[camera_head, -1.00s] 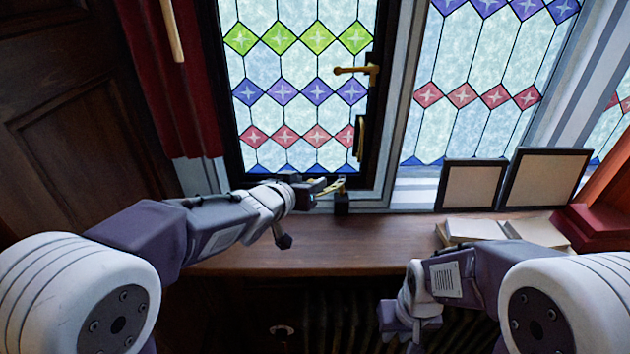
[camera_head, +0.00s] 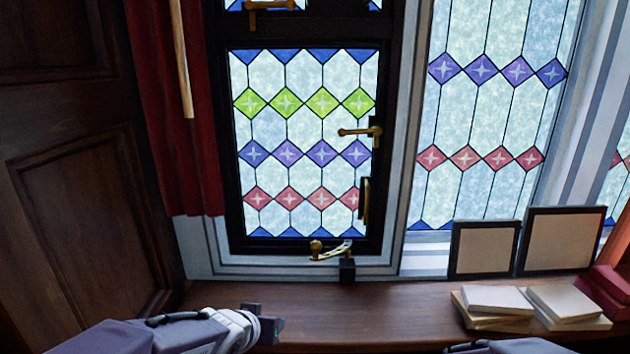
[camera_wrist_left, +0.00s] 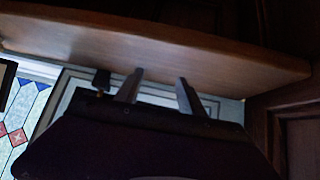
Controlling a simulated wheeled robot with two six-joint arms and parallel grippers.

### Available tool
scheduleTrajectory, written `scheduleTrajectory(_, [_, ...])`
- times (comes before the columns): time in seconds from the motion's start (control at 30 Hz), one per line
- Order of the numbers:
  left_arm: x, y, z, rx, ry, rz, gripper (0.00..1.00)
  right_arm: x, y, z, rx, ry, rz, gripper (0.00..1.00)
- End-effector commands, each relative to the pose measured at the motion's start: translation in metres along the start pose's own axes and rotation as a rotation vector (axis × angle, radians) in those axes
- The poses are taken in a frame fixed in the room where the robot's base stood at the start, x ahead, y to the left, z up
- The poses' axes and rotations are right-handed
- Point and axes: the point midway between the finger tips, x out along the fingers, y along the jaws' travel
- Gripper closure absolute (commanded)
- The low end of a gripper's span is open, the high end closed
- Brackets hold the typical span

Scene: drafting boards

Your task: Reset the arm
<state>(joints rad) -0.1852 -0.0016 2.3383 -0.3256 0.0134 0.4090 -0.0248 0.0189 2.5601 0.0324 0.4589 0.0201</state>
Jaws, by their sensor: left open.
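My left arm (camera_head: 190,330) shows at the bottom left of the head view, low at the front of the wooden sill. My left gripper (camera_head: 268,328) is at its end, over or just in front of the sill, away from the window stay. In the left wrist view my left gripper (camera_wrist_left: 158,88) has its two fingers apart with nothing between them. Only a small top part of my right arm (camera_head: 510,346) shows at the bottom edge of the head view. My right gripper is out of view.
A black-framed stained-glass window (camera_head: 305,145) has a brass handle (camera_head: 360,131) and a brass stay (camera_head: 332,252). Books (camera_head: 495,303) and two framed panels (camera_head: 484,249) stand on the right of the sill (camera_head: 370,315). Its middle is clear. A red curtain (camera_head: 170,130) hangs left.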

Motion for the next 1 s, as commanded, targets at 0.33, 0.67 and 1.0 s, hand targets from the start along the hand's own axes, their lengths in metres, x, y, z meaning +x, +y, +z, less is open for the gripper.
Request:
scheduleTrajectory(0.33, [0.031, -0.058, 0.257, -0.101, -0.594, -0.112, 0.54, 0.099, 0.002, 0.010, 0.000, 0.000, 0.000, 0.78])
scheduleTrajectory(0.67, [0.020, -0.055, 0.283, -0.119, -0.684, -0.098, 0.54, 0.101, 0.002, 0.010, 0.000, 0.000, 0.000, 0.78])
scheduleTrajectory(1.0, [0.020, -0.055, 0.282, -0.118, -0.682, -0.098, 0.54, 0.101, 0.002, 0.010, 0.000, 0.000, 0.000, 0.78])
